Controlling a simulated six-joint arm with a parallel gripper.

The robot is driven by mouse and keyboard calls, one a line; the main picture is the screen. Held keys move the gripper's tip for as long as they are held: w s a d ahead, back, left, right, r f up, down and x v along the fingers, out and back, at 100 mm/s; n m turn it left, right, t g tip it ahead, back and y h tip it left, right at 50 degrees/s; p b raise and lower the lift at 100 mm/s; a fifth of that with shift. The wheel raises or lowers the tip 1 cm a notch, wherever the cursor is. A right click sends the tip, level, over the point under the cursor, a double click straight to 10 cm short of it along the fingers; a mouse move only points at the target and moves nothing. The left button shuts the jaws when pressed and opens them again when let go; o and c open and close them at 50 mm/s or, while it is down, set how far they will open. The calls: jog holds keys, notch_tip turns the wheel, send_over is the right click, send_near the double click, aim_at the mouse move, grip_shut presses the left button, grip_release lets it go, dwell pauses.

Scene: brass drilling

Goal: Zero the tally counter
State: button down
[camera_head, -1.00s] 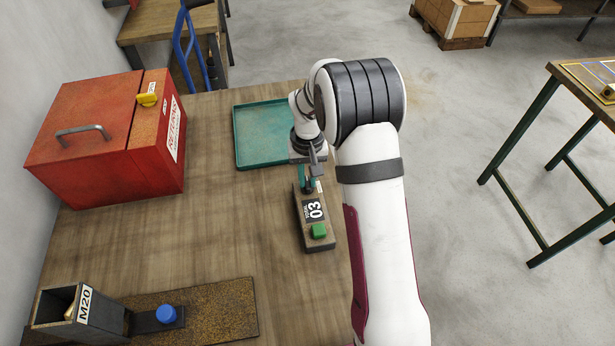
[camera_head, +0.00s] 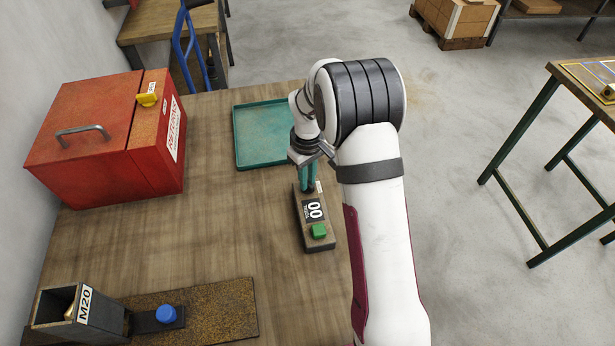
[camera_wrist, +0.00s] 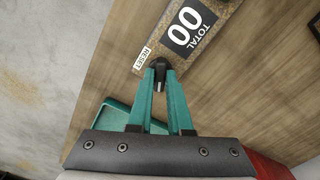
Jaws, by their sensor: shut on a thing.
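The tally counter (camera_head: 320,243) is a dark box with a green button (camera_head: 319,231) at its near end. Its display (camera_head: 314,210) reads 00 above the word TOTAL, and reads 00 in the wrist view too (camera_wrist: 188,25). My gripper (camera_head: 307,189) is at the counter's far end. In the wrist view its teal fingers (camera_wrist: 160,72) meet on a small black reset knob (camera_wrist: 158,64) beside the RESET label (camera_wrist: 142,58). The fingers hide part of the knob.
A teal tray (camera_head: 238,150) lies just beyond the counter. A red returns box (camera_head: 90,165) stands at the left. An M20 bin (camera_head: 60,318) and a blue button (camera_head: 166,314) are at the near left. The wood between is clear.

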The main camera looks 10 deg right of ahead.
dwell(0.4)
jog(key=c, duration=0.8)
grip_release()
jog(key=shift+c, duration=0.2)
notch_tip(320, 180, up, 16)
jog(key=s+a+r+m+y, duration=0.1)
jog(key=s+r+m, duration=0.15)
jog(key=s, duration=0.55)
jog(key=s+a+r+m, duration=0.1)
jog(key=s+r+m, duration=0.15)
jog(key=s, duration=0.65)
jog(key=s+f+m, duration=0.2)
jog(key=s+m, duration=0.1)
jog(key=s, duration=0.4)
jog(key=s+a+f+m, duration=0.1)
jog(key=s+f+m, duration=0.1)
jog(key=s, duration=0.5)
jog(key=shift+s+a+f+m+y, duration=0.25)
jog(key=shift+m+y, duration=0.15)
jog(key=shift+m, duration=0.2)
